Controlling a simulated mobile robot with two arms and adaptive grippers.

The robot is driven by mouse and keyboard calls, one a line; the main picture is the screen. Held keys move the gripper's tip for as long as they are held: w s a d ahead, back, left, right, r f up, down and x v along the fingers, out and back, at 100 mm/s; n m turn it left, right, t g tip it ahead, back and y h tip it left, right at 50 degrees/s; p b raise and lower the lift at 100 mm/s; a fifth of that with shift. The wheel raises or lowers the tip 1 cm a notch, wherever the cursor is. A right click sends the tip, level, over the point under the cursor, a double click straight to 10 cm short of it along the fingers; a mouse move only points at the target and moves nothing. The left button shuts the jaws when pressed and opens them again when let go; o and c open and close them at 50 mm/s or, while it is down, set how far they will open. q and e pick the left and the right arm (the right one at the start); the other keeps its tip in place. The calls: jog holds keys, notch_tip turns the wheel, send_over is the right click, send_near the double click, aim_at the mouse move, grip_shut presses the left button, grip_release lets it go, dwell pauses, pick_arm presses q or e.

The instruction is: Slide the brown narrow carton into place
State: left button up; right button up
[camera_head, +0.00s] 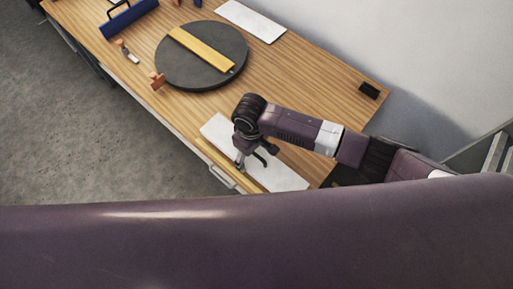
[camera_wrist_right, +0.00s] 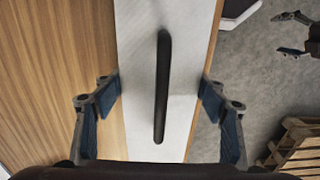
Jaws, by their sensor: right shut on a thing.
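My right gripper (camera_head: 252,158) is low over a long white panel (camera_head: 285,177) near the table's front edge. In the right wrist view its blue-padded fingers (camera_wrist_right: 160,97) stand at both long sides of the white panel (camera_wrist_right: 140,60), shut on it as far as I can see. A dark bar (camera_wrist_right: 162,88) with rounded ends runs along the panel's middle, apart from both fingers. A narrow yellow-brown strip (camera_head: 216,155) lies along the table edge; I cannot tell whether it is the carton. My left gripper (camera_wrist_right: 290,34) shows at the wrist view's right, fingers spread and empty.
A dark round plate (camera_head: 180,75) with a yellow bar (camera_head: 200,48) stands mid-table. A second white panel (camera_head: 252,20) lies along the back edge. A blue object (camera_head: 128,20) with a black handle is at the far left. A pallet (camera_wrist_right: 298,145) is on the floor.

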jog(key=shift+s+a, duration=0.2)
jog(key=o, duration=1.3)
jog(key=shift+o, duration=0.2)
notch_tip(320, 180, up, 12)
